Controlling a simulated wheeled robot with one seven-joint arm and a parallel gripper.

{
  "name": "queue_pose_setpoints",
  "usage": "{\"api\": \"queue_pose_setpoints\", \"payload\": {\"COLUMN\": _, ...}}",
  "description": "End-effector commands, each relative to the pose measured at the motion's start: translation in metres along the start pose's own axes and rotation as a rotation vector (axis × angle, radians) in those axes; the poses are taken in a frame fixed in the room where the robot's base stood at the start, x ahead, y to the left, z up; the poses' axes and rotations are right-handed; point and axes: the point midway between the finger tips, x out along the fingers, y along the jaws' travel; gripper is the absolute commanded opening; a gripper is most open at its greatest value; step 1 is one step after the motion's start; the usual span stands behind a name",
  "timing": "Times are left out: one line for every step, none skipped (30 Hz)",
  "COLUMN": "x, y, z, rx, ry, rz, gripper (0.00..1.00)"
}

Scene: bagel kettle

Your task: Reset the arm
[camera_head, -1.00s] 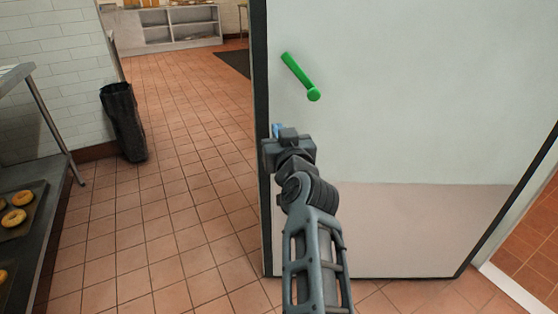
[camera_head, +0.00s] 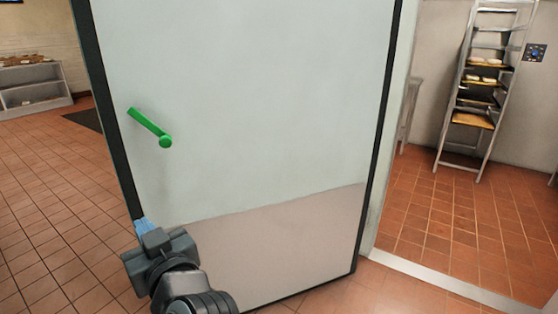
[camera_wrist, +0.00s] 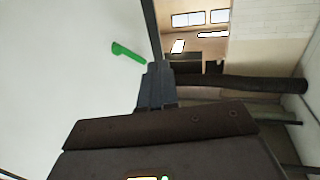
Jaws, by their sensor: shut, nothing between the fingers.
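My gripper (camera_head: 144,226) is low in the head view, in front of the lower left edge of a large pale door (camera_head: 250,110). Its blue-grey fingers are together with nothing between them. A green door handle (camera_head: 150,128) is on the door, above the gripper in the head view and apart from it. In the wrist view my gripper (camera_wrist: 156,72) points along the door face (camera_wrist: 70,60), with the green handle (camera_wrist: 128,51) to the left of the fingertips. Whether the fingers touch the door edge, I cannot tell.
The door stands open, with a doorway and raised sill (camera_head: 450,285) at right. Beyond it is a tall rack (camera_head: 480,90) with trays. Tiled floor (camera_head: 50,190) lies clear at left, with a low shelf unit (camera_head: 35,90) at the back.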

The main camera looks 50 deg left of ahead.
Motion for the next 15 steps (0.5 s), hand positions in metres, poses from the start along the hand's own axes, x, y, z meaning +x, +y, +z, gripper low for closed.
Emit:
{"api": "queue_pose_setpoints", "payload": {"x": 0.0, "y": 0.0, "z": 0.0, "rx": 0.0, "ry": 0.0, "rz": 0.0, "gripper": 0.0}}
{"api": "queue_pose_setpoints", "payload": {"x": -0.001, "y": 0.001, "z": 0.001, "rx": 0.001, "ry": 0.0, "rz": 0.002, "gripper": 0.0}}
{"api": "queue_pose_setpoints", "payload": {"x": -0.003, "y": 0.002, "z": 0.002, "rx": 0.004, "ry": -0.001, "rz": 0.007, "gripper": 0.0}}
{"api": "queue_pose_setpoints", "payload": {"x": -0.005, "y": 0.004, "z": 0.004, "rx": 0.008, "ry": -0.001, "rz": 0.014, "gripper": 0.0}}
{"api": "queue_pose_setpoints", "payload": {"x": -0.009, "y": 0.007, "z": 0.007, "rx": 0.014, "ry": -0.002, "rz": 0.024, "gripper": 0.0}}
{"api": "queue_pose_setpoints", "payload": {"x": -0.017, "y": 0.012, "z": 0.012, "rx": 0.025, "ry": -0.002, "rz": 0.044, "gripper": 0.0}}
{"api": "queue_pose_setpoints", "payload": {"x": -0.025, "y": 0.017, "z": 0.017, "rx": 0.035, "ry": -0.003, "rz": 0.063, "gripper": 0.0}}
{"api": "queue_pose_setpoints", "payload": {"x": -0.034, "y": 0.022, "z": 0.023, "rx": 0.046, "ry": -0.003, "rz": 0.086, "gripper": 0.0}}
{"api": "queue_pose_setpoints", "payload": {"x": -0.048, "y": 0.031, "z": 0.031, "rx": 0.065, "ry": -0.004, "rz": 0.122, "gripper": 0.0}}
{"api": "queue_pose_setpoints", "payload": {"x": -0.06, "y": 0.038, "z": 0.038, "rx": 0.078, "ry": -0.004, "rz": 0.153, "gripper": 0.0}}
{"api": "queue_pose_setpoints", "payload": {"x": -0.073, "y": 0.044, "z": 0.044, "rx": 0.093, "ry": -0.003, "rz": 0.185, "gripper": 0.0}}
{"api": "queue_pose_setpoints", "payload": {"x": -0.092, "y": 0.052, "z": 0.054, "rx": 0.111, "ry": -0.004, "rz": 0.23, "gripper": 0.0}}
{"api": "queue_pose_setpoints", "payload": {"x": -0.107, "y": 0.058, "z": 0.06, "rx": 0.125, "ry": -0.003, "rz": 0.264, "gripper": 0.0}}
{"api": "queue_pose_setpoints", "payload": {"x": -0.121, "y": 0.064, "z": 0.066, "rx": 0.138, "ry": -0.003, "rz": 0.298, "gripper": 0.0}}
{"api": "queue_pose_setpoints", "payload": {"x": -0.141, "y": 0.07, "z": 0.074, "rx": 0.154, "ry": -0.003, "rz": 0.342, "gripper": 0.0}}
